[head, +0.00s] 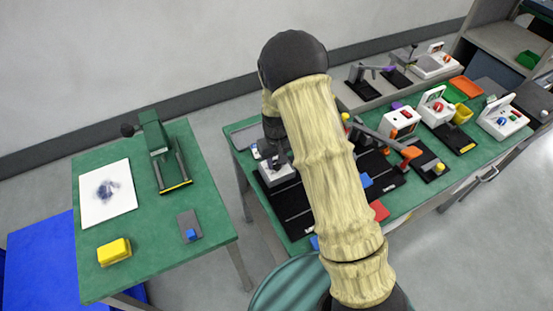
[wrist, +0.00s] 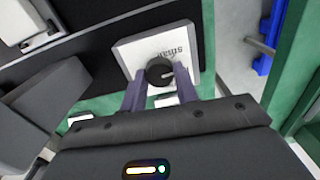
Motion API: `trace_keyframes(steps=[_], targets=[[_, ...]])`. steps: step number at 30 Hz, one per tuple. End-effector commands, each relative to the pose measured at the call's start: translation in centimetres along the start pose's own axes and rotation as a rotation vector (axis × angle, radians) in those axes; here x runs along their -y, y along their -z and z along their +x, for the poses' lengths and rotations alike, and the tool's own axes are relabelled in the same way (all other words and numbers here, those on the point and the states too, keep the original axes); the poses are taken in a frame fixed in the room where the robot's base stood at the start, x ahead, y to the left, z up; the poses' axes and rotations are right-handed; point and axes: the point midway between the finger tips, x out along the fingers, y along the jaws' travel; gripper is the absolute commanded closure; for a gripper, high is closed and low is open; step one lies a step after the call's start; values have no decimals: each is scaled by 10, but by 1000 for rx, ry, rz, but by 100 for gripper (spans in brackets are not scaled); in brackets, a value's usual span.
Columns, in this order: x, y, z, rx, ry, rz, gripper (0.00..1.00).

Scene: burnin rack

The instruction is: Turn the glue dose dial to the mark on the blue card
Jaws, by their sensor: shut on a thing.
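The dial is a round black knob (wrist: 157,69) with a white pointer line, on a white box (wrist: 145,47) with partly hidden lettering. In the wrist view my gripper (wrist: 160,80) has its two purple fingers on either side of the knob, shut on it. In the head view my gripper (head: 276,158) is down at the white box (head: 277,177) near the left end of the long green bench, and the knob is hidden.
A separate green table (head: 150,240) at left bears a white sheet (head: 92,212), a yellow block (head: 114,251) and a green press (head: 153,135). My arm covers part of the bench.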

Motion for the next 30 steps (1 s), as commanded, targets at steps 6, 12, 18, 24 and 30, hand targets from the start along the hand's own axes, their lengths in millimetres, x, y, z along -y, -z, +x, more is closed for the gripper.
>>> trace_keyframes(steps=[6, 12, 18, 24, 30], targets=[[0, 0, -2, -1, 0, 191, 93], [0, 0, -1, -1, 0, 326, 93], [0, 1, -1, -2, 0, 403, 93], [0, 1, -1, -3, 0, 429, 93], [0, 1, -1, -3, 0, 429, 93]])
